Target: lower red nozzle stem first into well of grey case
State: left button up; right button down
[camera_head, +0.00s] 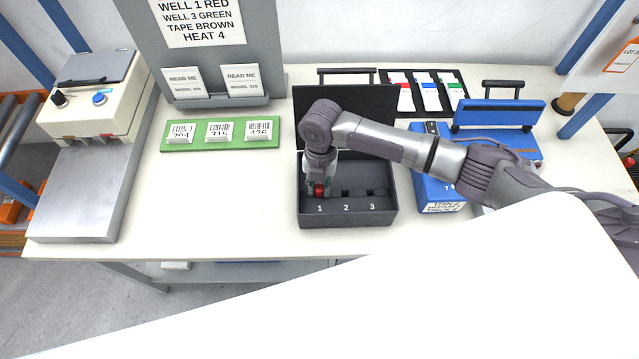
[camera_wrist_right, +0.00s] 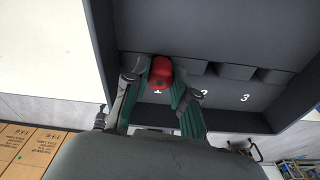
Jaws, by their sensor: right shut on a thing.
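The red nozzle (camera_head: 319,188) is between the fingers of my right gripper (camera_head: 320,182), which is shut on it. It also shows in the right wrist view as a red rounded block (camera_wrist_right: 161,74) between the green-padded fingertips (camera_wrist_right: 160,85). The grey case (camera_head: 348,219) stands open on the table, with wells marked 1, 2 and 3. The nozzle is at the well 1 position, just behind the number 1. Its stem is hidden, so I cannot tell how deep it sits. My left gripper is not in view.
A green board (camera_head: 220,146) with tags lies left of the case. A blue box (camera_head: 432,190) stands close on its right. A beige machine (camera_head: 92,100) stands at the far left. The table front left of the case is clear.

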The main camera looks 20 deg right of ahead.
jog(key=shift+f, duration=0.1)
jog(key=c, duration=0.9)
grip_release()
jog(key=shift+o, duration=0.2)
notch_tip(320, 180, up, 12)
jog(key=w, duration=0.1)
jog(key=shift+w+d, duration=0.15)
jog(key=shift+d, duration=0.2)
jog(key=shift+f, duration=0.15)
